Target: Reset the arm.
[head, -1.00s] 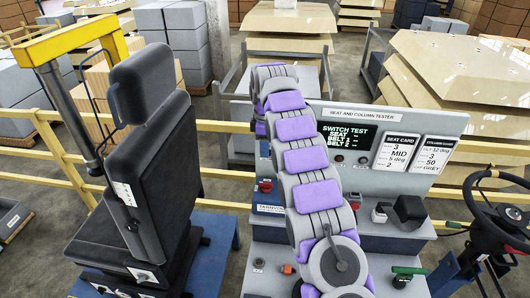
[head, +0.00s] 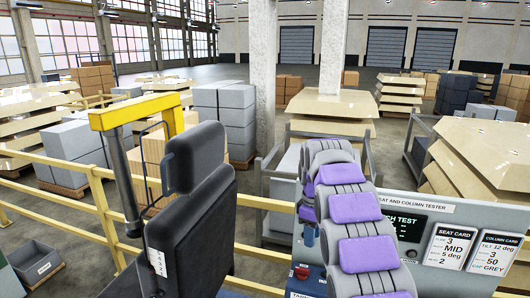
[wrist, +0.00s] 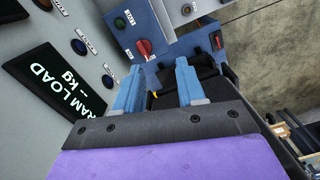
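My arm (head: 358,208), grey with purple pads, reaches up and away from the bottom of the head view in front of the seat and column tester (head: 455,212). My gripper (wrist: 157,78) shows in the wrist view as two blue fingers held apart. Nothing is seen held between them. A blue panel with a red knob (wrist: 144,48) and a dark display reading "RAM LOAD - kg" (wrist: 62,92) lie beyond and left of the fingers. In the head view my arm hides most of the gripper and part of the tester's screen.
A black seat (head: 205,215) stands left of my arm, with a yellow-topped post (head: 135,110) beside it. A yellow rail (head: 65,163) runs behind. Stacked beige panels (head: 470,160) stand at the right, grey boxes (head: 222,112) behind. Open floor lies further back.

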